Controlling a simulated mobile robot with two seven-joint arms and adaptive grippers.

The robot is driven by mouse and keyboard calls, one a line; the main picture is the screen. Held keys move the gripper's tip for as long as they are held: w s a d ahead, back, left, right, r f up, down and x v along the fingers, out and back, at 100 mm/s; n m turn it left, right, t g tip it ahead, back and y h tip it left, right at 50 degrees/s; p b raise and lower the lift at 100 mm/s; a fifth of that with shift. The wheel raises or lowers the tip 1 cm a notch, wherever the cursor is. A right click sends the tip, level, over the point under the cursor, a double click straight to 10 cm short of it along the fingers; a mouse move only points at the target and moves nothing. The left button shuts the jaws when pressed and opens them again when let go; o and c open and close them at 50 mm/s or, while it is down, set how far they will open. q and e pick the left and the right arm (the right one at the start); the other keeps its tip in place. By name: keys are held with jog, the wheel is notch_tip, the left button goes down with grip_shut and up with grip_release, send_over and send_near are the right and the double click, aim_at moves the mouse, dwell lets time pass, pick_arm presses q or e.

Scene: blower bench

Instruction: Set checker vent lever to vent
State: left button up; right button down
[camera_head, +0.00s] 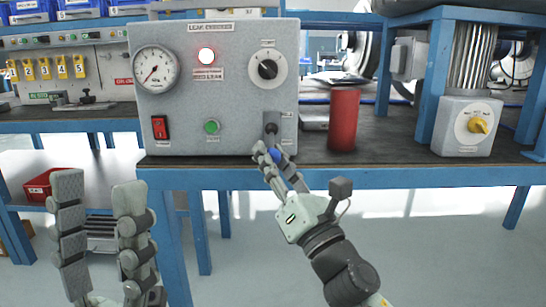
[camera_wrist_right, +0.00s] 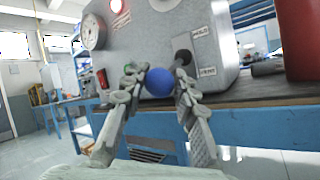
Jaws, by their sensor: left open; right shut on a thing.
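The leak checker (camera_head: 215,110) is a grey box on the bench with a gauge, a lit red lamp, a dial and switches. Its vent lever is at the lower right of the front face, on a dark slot plate (camera_head: 271,123). The lever's blue ball knob (camera_head: 276,155) sticks out toward me, low on the plate; it also shows in the right wrist view (camera_wrist_right: 158,82). Labels HOLD above and VENT below stand beside the lever. My right gripper (camera_head: 273,152) is shut on the knob, one finger each side. My left gripper (camera_head: 98,190) is open and empty, before the bench.
A red cylinder (camera_head: 344,119) stands on the bench right of the checker. A grey box with a yellow knob (camera_head: 478,124) is further right. A red bin (camera_head: 42,184) sits on a shelf at left. The blue bench edge (camera_head: 400,176) runs below the checker.

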jog(key=shift+a+f, duration=0.1)
jog(key=shift+a, duration=0.05)
jog(key=c, duration=1.2)
grip_release()
jog(key=shift+a, duration=0.1)
jog(key=shift+d, duration=0.2)
jog(key=shift+s+d+f, duration=0.15)
jog(key=shift+s+f, duration=0.1)
jog(key=v, duration=1.1)
